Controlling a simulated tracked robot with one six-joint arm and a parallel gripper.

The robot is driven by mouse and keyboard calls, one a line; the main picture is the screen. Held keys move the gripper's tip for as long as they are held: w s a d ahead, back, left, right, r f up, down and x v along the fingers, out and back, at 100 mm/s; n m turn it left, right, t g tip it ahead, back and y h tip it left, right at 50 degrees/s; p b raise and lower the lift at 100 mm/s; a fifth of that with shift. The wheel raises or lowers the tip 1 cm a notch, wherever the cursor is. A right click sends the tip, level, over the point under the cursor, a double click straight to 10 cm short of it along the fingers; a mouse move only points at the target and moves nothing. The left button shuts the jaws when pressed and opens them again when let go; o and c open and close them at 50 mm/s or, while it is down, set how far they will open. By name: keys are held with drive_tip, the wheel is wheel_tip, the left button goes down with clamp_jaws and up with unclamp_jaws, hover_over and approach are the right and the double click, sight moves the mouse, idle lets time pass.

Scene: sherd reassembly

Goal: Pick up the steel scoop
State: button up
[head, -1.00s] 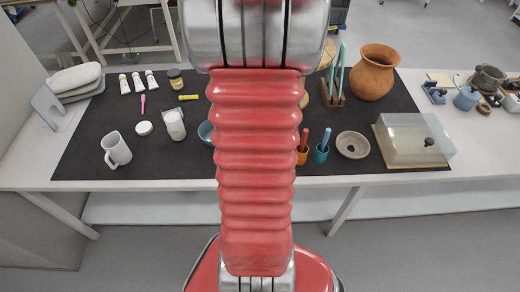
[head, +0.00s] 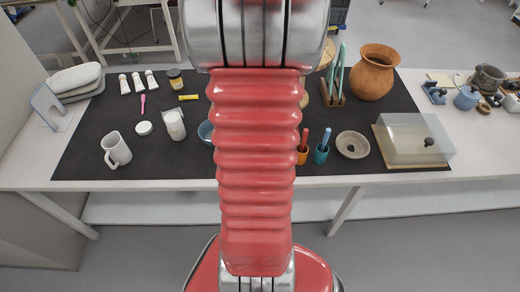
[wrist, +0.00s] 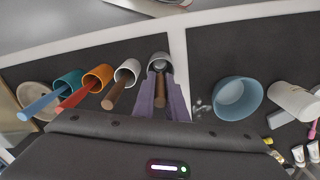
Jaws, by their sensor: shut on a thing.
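The steel scoop (wrist: 160,90) shows in the wrist view as a brown handle, with a grey metal end at a pale-rimmed cup (wrist: 158,58). My gripper (wrist: 163,84) has its two purple fingers on either side of the handle and is shut on it. I cannot tell whether the metal end is inside the cup or clear of it. In the head view my own red arm hides the gripper and the scoop.
Left of the scoop in the wrist view stand a white cup (wrist: 127,70) with a brown-handled tool, an orange cup (wrist: 97,76) and a teal cup (wrist: 68,82). A blue bowl (wrist: 238,98) is to the right. A terracotta pot (head: 374,75) and a clear-covered box (head: 412,138) stand farther right.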

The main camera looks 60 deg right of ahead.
clamp_jaws()
wheel_tip(320, 180, up, 10)
drive_tip(key=shift+r, duration=0.1)
idle(0.5)
idle(0.4)
